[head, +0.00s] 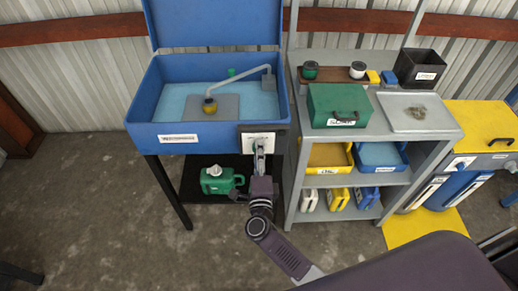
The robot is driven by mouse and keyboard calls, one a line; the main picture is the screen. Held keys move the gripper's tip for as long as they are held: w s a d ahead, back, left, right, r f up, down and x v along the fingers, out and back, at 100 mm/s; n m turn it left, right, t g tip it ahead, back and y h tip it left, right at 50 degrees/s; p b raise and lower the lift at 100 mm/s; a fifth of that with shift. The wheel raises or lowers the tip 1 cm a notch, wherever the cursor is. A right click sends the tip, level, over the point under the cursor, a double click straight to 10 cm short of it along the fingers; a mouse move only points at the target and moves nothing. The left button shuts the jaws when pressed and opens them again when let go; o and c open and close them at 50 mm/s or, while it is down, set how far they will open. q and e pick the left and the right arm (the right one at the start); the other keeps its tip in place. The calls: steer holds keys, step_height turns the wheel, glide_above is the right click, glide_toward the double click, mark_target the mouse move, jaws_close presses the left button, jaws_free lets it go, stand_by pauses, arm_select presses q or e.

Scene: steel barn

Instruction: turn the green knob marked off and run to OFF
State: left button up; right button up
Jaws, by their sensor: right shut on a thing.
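The knob's panel is a white plate (258,138) on a dark box at the front right corner of the blue parts washer (140,120). My right gripper (259,149) reaches up from below and is shut at the front of this plate, on the knob. The gripper covers the green knob, so its pointer and the OFF and RUN marks cannot be read. My left gripper is not in view.
A grey shelf (296,120) stands close to the right, with a green case (338,101), a metal tray (408,122) and bins. A green jug (214,184) stands under the washer. A yellow-topped cabinet (480,122) is farther right.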

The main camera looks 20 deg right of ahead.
steer(key=shift+n, duration=0.6)
steer(key=shift+p, duration=0.3)
steer(key=o, duration=1.1)
steer(key=shift+o, duration=0.2)
steer(key=shift+s, duration=0.15)
steer(key=v, duration=1.1)
steer(key=shift+s+a, duration=0.2)
steer(key=shift+s, duration=0.15)
